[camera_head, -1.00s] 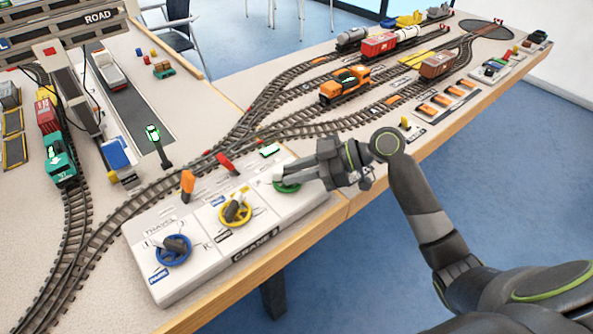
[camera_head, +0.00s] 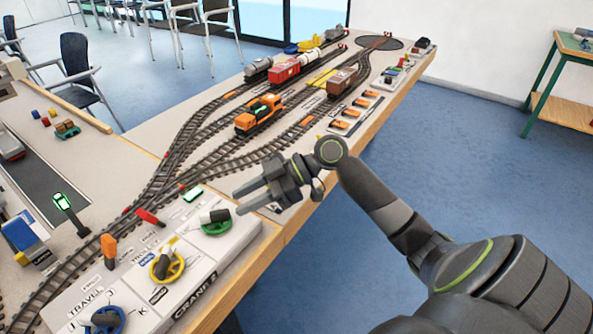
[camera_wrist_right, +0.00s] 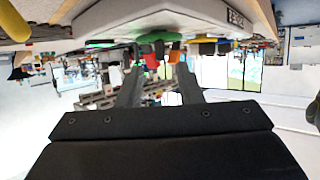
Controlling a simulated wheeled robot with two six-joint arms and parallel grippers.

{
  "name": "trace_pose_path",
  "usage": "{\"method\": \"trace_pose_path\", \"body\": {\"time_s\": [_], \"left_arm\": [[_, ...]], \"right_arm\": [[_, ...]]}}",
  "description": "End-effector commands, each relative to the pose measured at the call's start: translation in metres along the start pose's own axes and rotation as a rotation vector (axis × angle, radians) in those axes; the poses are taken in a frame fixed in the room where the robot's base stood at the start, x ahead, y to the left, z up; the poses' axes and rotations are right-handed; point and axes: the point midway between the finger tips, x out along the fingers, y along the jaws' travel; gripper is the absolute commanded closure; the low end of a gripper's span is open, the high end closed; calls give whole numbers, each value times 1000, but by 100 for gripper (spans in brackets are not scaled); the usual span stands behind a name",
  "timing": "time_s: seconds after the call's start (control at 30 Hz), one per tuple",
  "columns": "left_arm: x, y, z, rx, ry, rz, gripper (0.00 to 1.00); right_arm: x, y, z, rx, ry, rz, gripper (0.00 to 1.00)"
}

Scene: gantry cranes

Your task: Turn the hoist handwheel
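The green handwheel (camera_head: 217,228), with a dark grip across it, stands at the far right end of the white crane panel (camera_head: 240,236). I take it as the hoist wheel, but its label is not readable. My right gripper (camera_head: 237,202) is just to the right of and above the wheel, apart from it, its fingers pointing left. The fingers are spread and empty. In the right wrist view, the green wheel (camera_wrist_right: 158,38) shows beyond the two separated fingertips (camera_wrist_right: 159,70). My left gripper is not in view.
A yellow handwheel (camera_head: 166,266) and a blue handwheel (camera_head: 106,319) sit on the same panel. A red lever (camera_head: 150,217) and an orange lever (camera_head: 109,250) stand behind them. Tracks with an orange locomotive (camera_head: 257,113) run behind. The table's wooden edge (camera_head: 262,262) is close by.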

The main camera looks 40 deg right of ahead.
Motion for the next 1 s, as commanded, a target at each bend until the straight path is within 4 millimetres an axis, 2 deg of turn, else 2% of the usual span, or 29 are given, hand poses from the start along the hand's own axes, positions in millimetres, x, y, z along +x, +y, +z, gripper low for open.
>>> {"method": "trace_pose_path", "body": {"time_s": [0.1,0.6,0.8,1.0], "left_arm": [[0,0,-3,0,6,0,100],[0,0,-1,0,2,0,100],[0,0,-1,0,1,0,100],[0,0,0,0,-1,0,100]], "right_arm": [[-19,0,2,-1,-6,2,67],[-91,0,1,2,-5,1,67],[-111,0,0,1,-2,0,67],[-118,0,0,1,-1,0,67]]}}
